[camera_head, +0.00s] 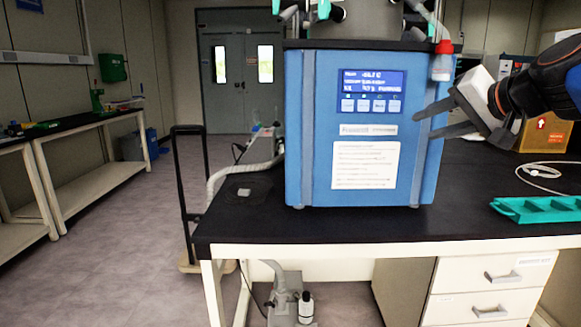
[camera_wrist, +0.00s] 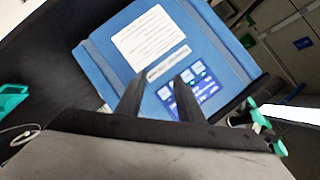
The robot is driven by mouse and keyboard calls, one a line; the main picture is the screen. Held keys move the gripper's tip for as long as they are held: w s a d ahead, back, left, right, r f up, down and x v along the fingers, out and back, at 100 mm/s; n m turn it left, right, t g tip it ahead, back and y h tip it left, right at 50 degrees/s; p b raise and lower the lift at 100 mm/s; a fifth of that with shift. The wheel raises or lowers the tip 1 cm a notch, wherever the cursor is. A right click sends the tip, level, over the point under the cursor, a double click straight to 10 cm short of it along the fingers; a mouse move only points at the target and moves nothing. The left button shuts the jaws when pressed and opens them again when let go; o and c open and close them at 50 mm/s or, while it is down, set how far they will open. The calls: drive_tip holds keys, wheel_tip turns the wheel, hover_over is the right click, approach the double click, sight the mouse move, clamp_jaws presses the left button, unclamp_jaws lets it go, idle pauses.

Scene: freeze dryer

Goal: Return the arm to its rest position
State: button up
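My gripper (camera_head: 424,122) is in the upper right of the head view, just right of the front of the blue freeze dryer (camera_head: 308,140). Its two fingers are apart with nothing between them. In the wrist view the open fingers (camera_wrist: 156,92) point at the dryer's front panel (camera_wrist: 205,45), which shows tilted. The dryer stands upright on the black bench and its display (camera_head: 372,80) is lit. Part of my arm reaches in from the right edge of the head view. I cannot tell whether a finger touches the dryer.
A red-capped bottle (camera_head: 442,66) is at the dryer's upper right. A green tray (camera_head: 535,209), a white cable (camera_head: 545,172) and an orange-yellow box (camera_head: 545,135) are on the right of the bench (camera_head: 330,228). A black-handled cart (camera_head: 186,190) stands left of it.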

drive_tip(key=s+f+n+g+h, duration=0.1)
drive_tip(key=s+f+n+g, duration=0.1)
drive_tip(key=s+f, duration=0.5)
drive_tip(key=s+f+n+g+h, duration=0.1)
drive_tip(key=s+f, duration=0.6)
drive_tip(key=f, duration=1.1)
drive_tip(key=s+a+f+n+g+h, duration=0.1)
drive_tip(key=s+f+n+g+h, duration=0.1)
drive_tip(key=s+f, duration=0.6)
wheel_tip(320, 180, down, 4)
drive_tip(key=n+g, duration=0.1)
drive_tip(key=g, duration=0.1)
drive_tip(key=shift+f+g, duration=0.15)
drive_tip(key=shift+g, duration=0.25)
